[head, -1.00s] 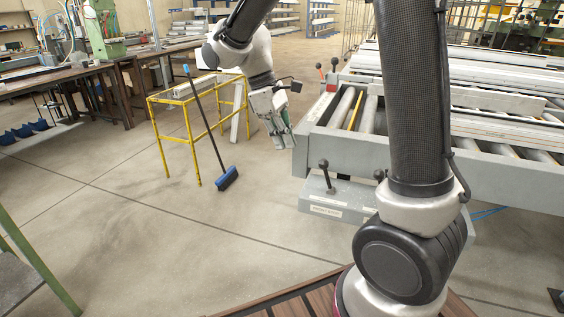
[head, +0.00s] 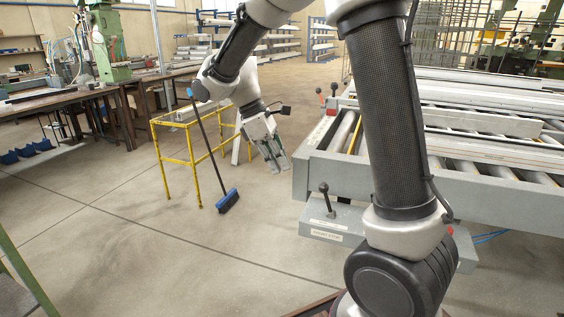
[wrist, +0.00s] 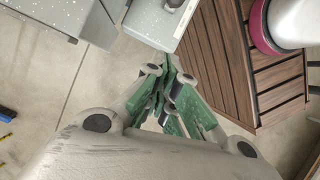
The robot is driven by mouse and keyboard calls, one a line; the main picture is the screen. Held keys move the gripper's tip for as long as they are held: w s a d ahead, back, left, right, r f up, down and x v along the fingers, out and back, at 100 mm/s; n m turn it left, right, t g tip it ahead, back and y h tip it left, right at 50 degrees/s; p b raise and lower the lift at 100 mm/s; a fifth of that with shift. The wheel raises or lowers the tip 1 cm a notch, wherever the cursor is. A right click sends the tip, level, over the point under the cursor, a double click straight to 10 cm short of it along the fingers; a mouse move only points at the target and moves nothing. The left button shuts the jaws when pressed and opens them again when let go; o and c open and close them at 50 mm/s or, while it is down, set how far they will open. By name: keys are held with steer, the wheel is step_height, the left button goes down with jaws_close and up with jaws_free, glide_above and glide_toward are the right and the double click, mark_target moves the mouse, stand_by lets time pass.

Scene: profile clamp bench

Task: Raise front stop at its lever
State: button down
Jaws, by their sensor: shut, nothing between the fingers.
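A lever with a black ball knob (head: 324,187) stands on a low grey control box (head: 343,222) with white labels, at the front corner of the roller bench. The wrist view shows a speckled grey box (wrist: 158,20) beyond the fingertips; I cannot make out the lever knob there.
The roller bench (head: 345,172) carries long profiles, with two more knobbed levers (head: 326,94) at its back left corner. A yellow frame stand (head: 177,160) and a blue broom (head: 228,200) stand left of my gripper. The floor in front is clear.

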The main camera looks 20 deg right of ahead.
mark_target(326, 200)
steer(key=shift+s+d+f, duration=0.7)
steer(key=shift+d+f, duration=0.2)
steer(key=shift+d, duration=0.05)
steer(key=shift+s+d+f, duration=0.65)
steer(key=shift+d+f, duration=0.25)
steer(key=shift+f, duration=0.05)
steer(key=shift+s+d+f, duration=0.7)
steer(key=shift+d+f, duration=0.2)
steer(key=shift+d, duration=0.05)
